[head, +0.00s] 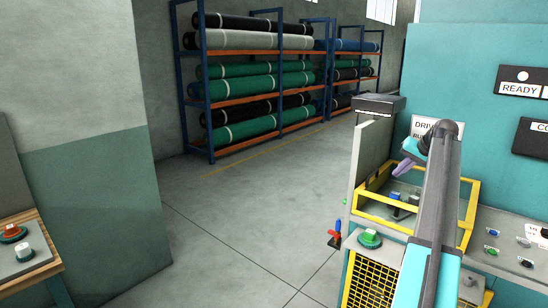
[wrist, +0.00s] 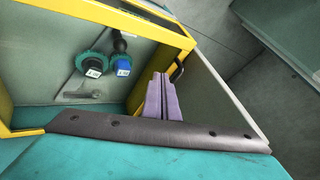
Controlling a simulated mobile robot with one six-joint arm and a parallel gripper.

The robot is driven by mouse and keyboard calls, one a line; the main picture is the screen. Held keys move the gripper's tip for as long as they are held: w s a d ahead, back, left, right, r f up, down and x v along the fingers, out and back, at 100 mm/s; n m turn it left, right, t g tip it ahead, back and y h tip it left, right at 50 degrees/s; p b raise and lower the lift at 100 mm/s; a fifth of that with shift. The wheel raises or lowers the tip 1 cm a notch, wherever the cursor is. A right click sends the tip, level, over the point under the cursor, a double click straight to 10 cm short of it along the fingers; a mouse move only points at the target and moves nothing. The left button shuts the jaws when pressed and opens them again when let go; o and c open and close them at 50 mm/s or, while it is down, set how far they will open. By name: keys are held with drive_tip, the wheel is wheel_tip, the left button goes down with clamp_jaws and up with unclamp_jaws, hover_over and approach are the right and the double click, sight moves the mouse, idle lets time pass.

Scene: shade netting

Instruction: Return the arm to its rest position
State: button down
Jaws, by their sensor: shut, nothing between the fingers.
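My arm reaches up from the lower right of the head view and bends over at the top. My gripper (head: 404,167) has purple fingers and points down and left above the yellow-framed bay (head: 405,224) of the teal machine. In the wrist view the two fingers of my gripper (wrist: 162,88) lie together, shut and empty. They hang beside a grey panel (wrist: 215,75) at the bay's side. Inside the bay are two round green-collared parts, one with a white label (wrist: 93,68) and one with a blue block (wrist: 123,66). A small grey tool-like piece (wrist: 85,93) lies near them.
A control panel with several buttons (head: 510,245) stands to the right of the bay. A green button (head: 370,238) sits at its left. A bench with buttons (head: 22,250) is at lower left. Racks of netting rolls (head: 250,85) stand far back. The floor (head: 240,215) between is clear.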

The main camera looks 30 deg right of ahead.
drive_tip(key=n+g+y, duration=0.1)
approach(357, 199)
drive_tip(key=a+f, duration=0.5)
drive_tip(key=w+a+f+n+g, duration=0.2)
drive_tip(key=w+a+f, duration=0.2)
drive_tip(key=a+f, duration=0.75)
drive_tip(key=s+a+f+n+g, duration=0.1)
drive_tip(key=s+a+f+n, duration=0.1)
drive_tip(key=a+f, duration=0.9)
drive_tip(key=s+a+f+n+g, duration=0.15)
drive_tip(key=a+f, duration=0.25)
drive_tip(key=a, duration=1.3)
drive_tip(key=s+a+f+n+g, duration=0.1)
drive_tip(key=s+a+f+n, duration=0.1)
drive_tip(key=s+a+f, duration=0.45)
drive_tip(key=s+a+f+n+g, duration=0.1)
drive_tip(key=s+a+f, duration=0.3)
drive_tip(key=s+a, duration=0.55)
drive_tip(key=s+f+g, duration=0.2)
drive_tip(key=s+f, duration=0.7)
drive_tip(key=s, duration=0.3)
drive_tip(key=s+a+f+g, duration=0.1)
drive_tip(key=s+f+g, duration=0.2)
drive_tip(key=s+f, duration=0.6)
drive_tip(key=s, duration=0.3)
drive_tip(key=shift+g, duration=0.35)
drive_tip(key=shift+n, duration=0.25)
